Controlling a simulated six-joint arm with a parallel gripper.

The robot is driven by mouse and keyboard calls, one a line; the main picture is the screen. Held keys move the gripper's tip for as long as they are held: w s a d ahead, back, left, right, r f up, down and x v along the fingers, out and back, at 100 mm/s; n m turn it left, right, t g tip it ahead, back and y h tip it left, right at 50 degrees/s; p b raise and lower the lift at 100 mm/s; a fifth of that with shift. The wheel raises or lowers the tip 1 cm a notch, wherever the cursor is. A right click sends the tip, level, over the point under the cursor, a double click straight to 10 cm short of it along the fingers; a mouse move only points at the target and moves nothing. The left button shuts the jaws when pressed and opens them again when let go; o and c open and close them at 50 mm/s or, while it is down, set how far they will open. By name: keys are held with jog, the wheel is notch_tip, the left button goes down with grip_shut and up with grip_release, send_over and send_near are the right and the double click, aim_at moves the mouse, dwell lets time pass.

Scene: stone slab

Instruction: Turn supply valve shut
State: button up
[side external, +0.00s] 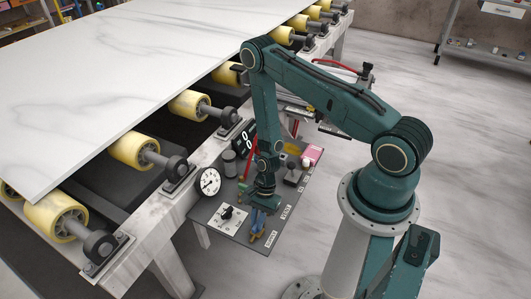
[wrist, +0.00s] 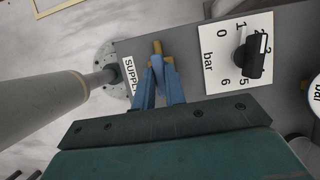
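The supply valve has a brass body (wrist: 157,47) beside the SUPPLY label (wrist: 129,76), and a blue handle (wrist: 157,66) stands between my fingertips. In the side external view the brass body (side external: 254,237) shows at the front edge of the grey panel (side external: 232,230). My gripper (side external: 262,216) points down at the valve. In the wrist view its two blue fingers (wrist: 159,72) close in on both sides of the handle, with no clear gap at the tips. The fingers and handle have a similar blue, and the lower part of the handle is partly hidden.
A black knob (wrist: 256,58) on a white bar scale (wrist: 228,75) sits close to the valve. A round gauge (side external: 209,182) stands at the panel's left. A pink block (side external: 311,154) is at the far end. A stone slab (side external: 110,70) lies on yellow rollers (side external: 132,149) behind.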

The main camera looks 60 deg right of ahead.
jog(key=shift+n, duration=0.3)
grip_shut()
jog(key=n+g, duration=0.1)
jog(key=n, duration=0.3)
jog(key=shift+w+g, duration=0.15)
jog(key=shift+g, duration=0.25)
jog(key=n+g+h, duration=0.1)
jog(key=n, duration=0.3)
jog(key=shift+w+a+n, duration=0.1)
jog(key=shift+n, duration=0.2)
jog(key=n+h, duration=0.1)
jog(key=n, duration=0.1)
jog(key=n+g, duration=0.1)
jog(key=n, duration=0.1)
jog(key=shift+a+n+h, duration=0.15)
jog(key=shift+n+h, duration=0.15)
jog(key=shift+h, duration=0.1)
jog(key=n, duration=0.2)
jog(key=n+h, duration=0.1)
jog(key=n, duration=0.1)
jog(key=shift+g+h, duration=0.3)
jog(key=o, duration=0.7)
grip_release()
jog(key=shift+o, duration=0.2)
